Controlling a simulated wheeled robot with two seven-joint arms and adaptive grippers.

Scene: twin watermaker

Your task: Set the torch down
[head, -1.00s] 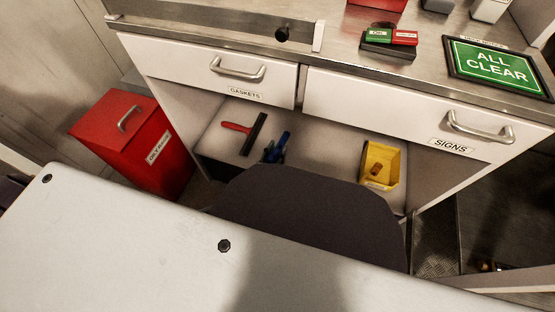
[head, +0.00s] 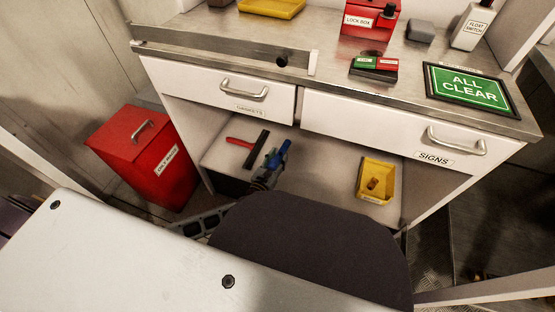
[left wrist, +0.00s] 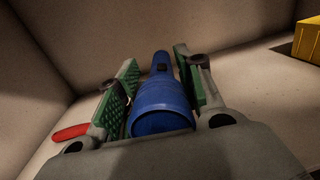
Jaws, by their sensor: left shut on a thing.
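The blue torch (head: 277,154) is at the open shelf under the drawers, beside the red-handled black tool. It also shows in the left wrist view (left wrist: 162,105), lying between the two green finger pads. My left gripper (head: 268,170) is shut on the torch; in the left wrist view its fingers (left wrist: 158,85) flank the torch on both sides. Whether the torch touches the shelf (head: 310,175) cannot be told. My right gripper is not in view.
The red-handled tool (head: 250,148) lies left of the torch, and a yellow bin (head: 375,180) stands right on the shelf. Drawers (head: 390,140) overhang the shelf. A red oily-waste bin (head: 145,155) stands at left. Shelf space between torch and yellow bin is clear.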

